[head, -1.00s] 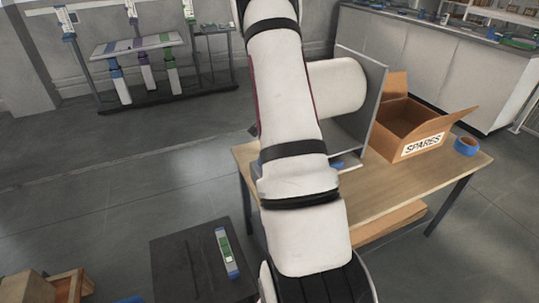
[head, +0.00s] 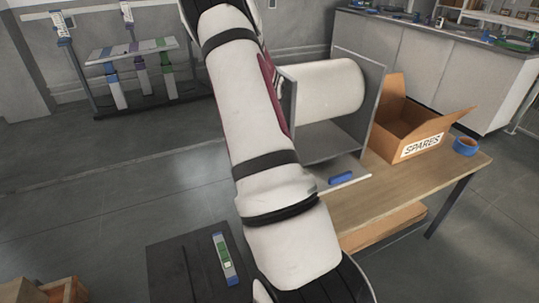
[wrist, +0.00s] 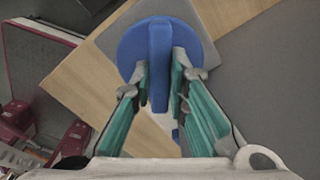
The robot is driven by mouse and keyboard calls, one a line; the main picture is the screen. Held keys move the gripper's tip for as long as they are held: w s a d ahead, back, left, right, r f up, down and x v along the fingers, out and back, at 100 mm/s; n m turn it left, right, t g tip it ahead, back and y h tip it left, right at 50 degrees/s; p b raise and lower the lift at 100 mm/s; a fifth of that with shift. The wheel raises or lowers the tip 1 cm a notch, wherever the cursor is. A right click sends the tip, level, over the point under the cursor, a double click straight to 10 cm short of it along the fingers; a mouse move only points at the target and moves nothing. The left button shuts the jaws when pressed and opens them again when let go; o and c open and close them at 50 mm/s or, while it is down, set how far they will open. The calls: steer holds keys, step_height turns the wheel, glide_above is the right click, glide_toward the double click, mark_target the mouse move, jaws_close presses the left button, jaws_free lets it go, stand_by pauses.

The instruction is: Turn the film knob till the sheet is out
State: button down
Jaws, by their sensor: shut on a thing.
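The film knob (wrist: 158,45) is a blue disc with a raised bar across it, seen close in the wrist view. My gripper (wrist: 160,84) has one finger on each side of the bar and is shut on it. In the head view my arm hides the knob and my gripper. The film holder there has a large white roll (head: 332,92) between grey side plates (head: 373,95). A small blue block (head: 342,178) sits at its front, by a thin pale edge. I cannot tell whether that edge is film.
The holder stands on a wooden table (head: 400,198). An open carton marked SPARES (head: 421,146) and a blue tape roll (head: 465,146) are to its right. A dark box top (head: 185,270) with a green-and-white device (head: 224,258) is at lower left. Open floor lies left of the table.

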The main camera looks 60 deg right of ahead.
steer(key=m, duration=0.4)
steer(key=shift+m, duration=2.1)
steer(key=c, duration=1.6)
jaws_free()
steer(key=shift+o, duration=0.2)
step_height(320, 180, up, 12)
